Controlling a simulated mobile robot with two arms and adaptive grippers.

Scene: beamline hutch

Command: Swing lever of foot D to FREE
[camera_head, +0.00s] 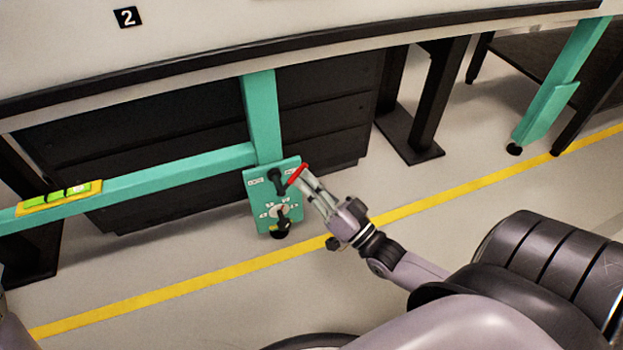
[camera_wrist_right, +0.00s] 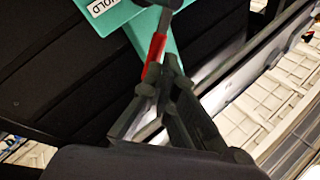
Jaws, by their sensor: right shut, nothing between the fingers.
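A teal foot plate (camera_head: 262,212) sits at the bottom of a teal post, with two small white labels near its top and a dial below. Its lever has a black pivot (camera_head: 276,180) and a red grip (camera_head: 298,174) pointing right and slightly up. The red grip also shows in the right wrist view (camera_wrist_right: 154,52), near a label reading HOLD (camera_wrist_right: 103,5). No foot letter is readable. My right gripper (camera_head: 307,182) is shut and empty, its fingertips at the red grip; whether they touch it I cannot tell. My left gripper is out of view.
A teal crossbar (camera_head: 170,168) runs left from the post and carries a green level (camera_head: 62,195). A pale tabletop (camera_head: 200,40) overhangs above, with dark drawers (camera_head: 325,110) behind. Another teal leg (camera_head: 548,100) stands at right. Floor with a yellow line (camera_head: 200,288) is clear in front.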

